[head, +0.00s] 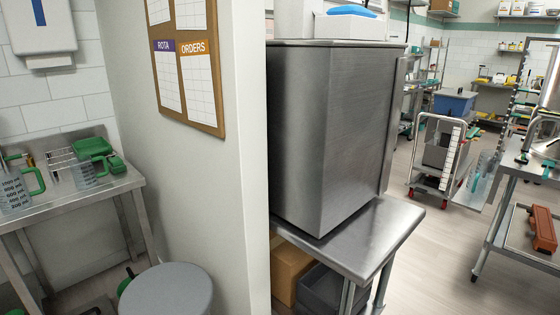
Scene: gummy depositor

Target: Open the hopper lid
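Neither of my grippers shows in the head view. No hopper lid can be made out for sure. At the right edge, a shiny steel machine part (551,82) stands above a steel table (535,172), cut off by the frame. It may belong to the depositor, but I cannot tell whether it is the hopper.
A wall end with a notice board (188,65) stands close in front. Right of it, a large steel cabinet (325,130) sits on a steel table (375,235). A round stool (168,290) is at bottom left. A trolley (440,160) stands further back; floor between is clear.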

